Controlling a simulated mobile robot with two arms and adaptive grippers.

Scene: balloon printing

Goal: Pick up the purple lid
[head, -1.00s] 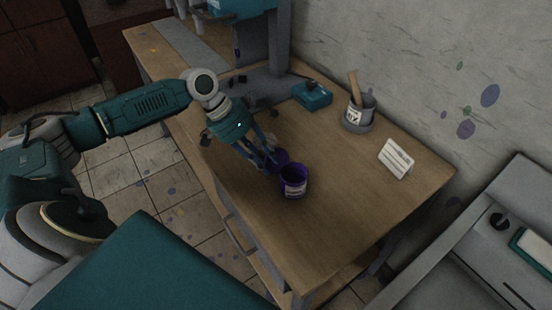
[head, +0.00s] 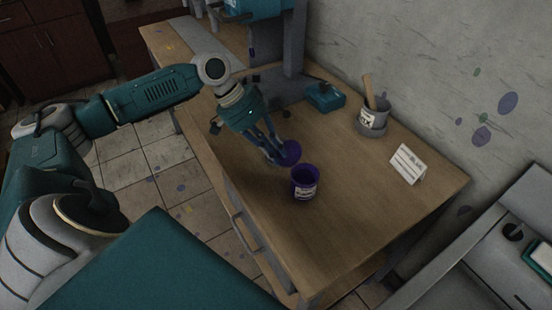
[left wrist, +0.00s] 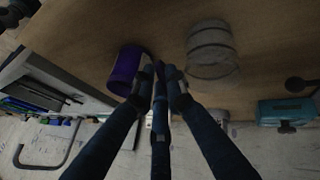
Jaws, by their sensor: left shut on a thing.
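The purple lid (head: 290,152) is a round disc at the fingertips of my left gripper (head: 278,151), close behind the purple pot. My left gripper is shut on the lid and reaches down over the table; the lid looks tilted. The open purple pot (head: 304,184) with a white label stands upright on the table, just in front of the lid. In the left wrist view, the fingers (left wrist: 160,72) come together beside the purple pot (left wrist: 126,70); the lid is hard to make out there. My right gripper is not in view.
A grey can (head: 372,117) with a wooden stick, a white card (head: 408,164) and a teal box (head: 325,97) stand along the wall side of the table (head: 345,190). In the left wrist view, a grey ribbed container (left wrist: 212,50) is near the fingers. The table's front right is clear.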

